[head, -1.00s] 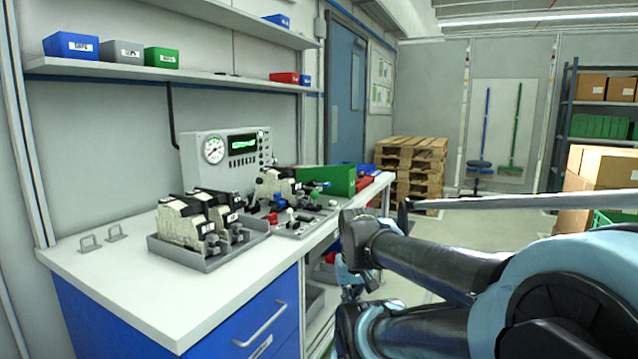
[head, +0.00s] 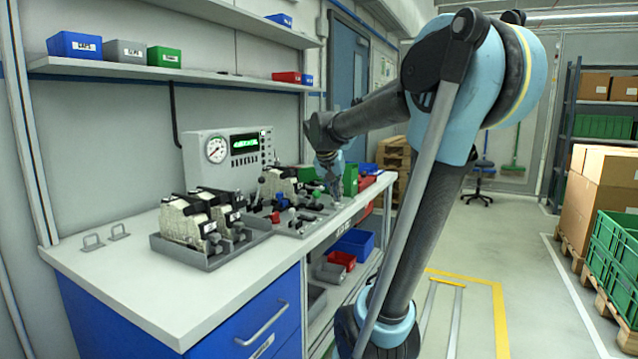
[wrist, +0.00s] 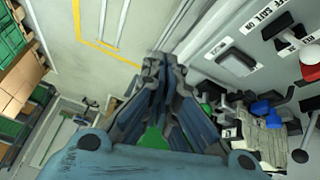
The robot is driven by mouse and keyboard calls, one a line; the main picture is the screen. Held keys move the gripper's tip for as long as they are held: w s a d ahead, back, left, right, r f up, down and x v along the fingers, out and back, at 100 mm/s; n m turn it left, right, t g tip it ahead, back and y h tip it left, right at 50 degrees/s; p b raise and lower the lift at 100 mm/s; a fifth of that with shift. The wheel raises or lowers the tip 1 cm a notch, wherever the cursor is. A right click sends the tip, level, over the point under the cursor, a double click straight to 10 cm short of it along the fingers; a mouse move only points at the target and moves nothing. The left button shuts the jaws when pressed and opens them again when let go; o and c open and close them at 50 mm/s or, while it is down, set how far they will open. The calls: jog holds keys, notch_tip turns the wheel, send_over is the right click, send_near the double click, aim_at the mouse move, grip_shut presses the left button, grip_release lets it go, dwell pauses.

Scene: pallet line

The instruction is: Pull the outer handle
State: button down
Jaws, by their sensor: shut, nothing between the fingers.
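Two small grey U-shaped handles stand at the bench's left end: the left one (head: 93,242) and the right one (head: 119,231). A longer grey bar handle (head: 262,323) is on the blue drawer front. I cannot tell which is the outer handle. My gripper (head: 336,192) is over the right end of the grey control panel (head: 290,228), far from these handles. In the wrist view my gripper (wrist: 163,64) has its fingers together with nothing between them.
A grey tray (head: 215,262) with several valve-like units sits on the bench, left of the panel. A gauge box (head: 228,148) stands behind. A shelf (head: 170,72) with bins runs above. The bench's front left surface is clear. Boxes and green crates (head: 615,245) are at right.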

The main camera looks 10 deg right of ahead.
jog(key=w+a+r+m, duration=0.1)
jog(key=w+a+r, duration=0.1)
jog(key=w, duration=0.5)
jog(key=w+a+r+m+t+h, duration=0.1)
jog(key=w+r, duration=0.3)
jog(key=w, duration=0.4)
jog(key=w+a+r+t, duration=0.1)
jog(key=w+a+r, duration=0.2)
jog(key=w, duration=0.4)
jog(key=shift+w+m+h, duration=0.25)
jog(key=shift+m+h, duration=0.05)
jog(key=shift+m, duration=0.1)
send_over(319, 187)
jog(key=f, duration=0.7)
jog(key=shift+s+d+f, duration=0.1)
jog(key=shift+s+f, duration=0.05)
jog(key=shift+s, duration=0.1)
notch_tip(319, 187, down, 3)
jog(key=shift+s, duration=0.1)
jog(key=shift+f, duration=0.4)
jog(key=shift+t, duration=0.3)
